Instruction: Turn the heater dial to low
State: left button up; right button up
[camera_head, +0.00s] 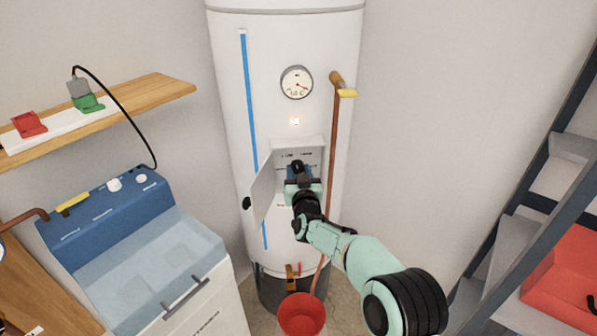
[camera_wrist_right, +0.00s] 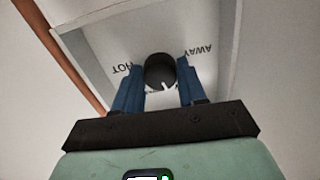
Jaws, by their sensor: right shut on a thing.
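The water heater (camera_head: 290,55) is a tall white tank with an open control box on its front. The black round heater dial (camera_head: 297,166) sits inside the box. In the right wrist view the dial (camera_wrist_right: 159,70) has a white pointer mark toward the bottom of the picture, near a partly hidden label. Upside-down labels HOT, at left, and AWAY, at right, flank it. My right gripper (camera_head: 302,176) reaches into the box; its blue fingers (camera_wrist_right: 160,76) are shut on the dial, one on each side. My left gripper is not in view.
The box's door (camera_head: 262,190) hangs open to the left. A red bucket (camera_head: 302,314) stands below.

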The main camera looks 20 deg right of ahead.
jog(key=shift+n+p, duration=0.3)
jog(key=shift+n, duration=1.9)
jog(key=o, duration=1.1)
jog(key=shift+c, duration=0.2)
jog(key=s+a+b, duration=0.1)
jog(key=s+b, duration=0.1)
jog(key=s, duration=1.1)
jog(key=shift+s+a+b, duration=0.2)
jog(key=shift+a+b, duration=0.1)
